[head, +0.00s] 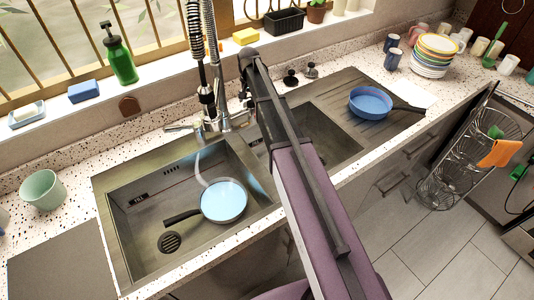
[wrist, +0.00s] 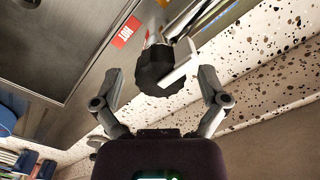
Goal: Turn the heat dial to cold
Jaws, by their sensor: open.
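The heat dial (wrist: 157,72) is a dark, ribbed round knob in the middle of the wrist view. A white pointer-like bar (wrist: 184,66) shows beside it, and a red label reading HOT (wrist: 127,32) is at its upper left. No cold label can be made out. My gripper (wrist: 158,78) is open, with one finger to each side of the dial. Gaps show between the fingers and the knob, and nothing is held. In the head view my arm reaches toward the faucet; I cannot clearly make out the gripper or this dial there.
A steel faucet (head: 212,122) stands behind the sink. A light-blue pan (head: 223,201) lies in the left basin (head: 135,235). Two black knobs (head: 291,78) stand on the counter behind the right basin. A blue pan (head: 371,102) sits on the drainboard (head: 345,86).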

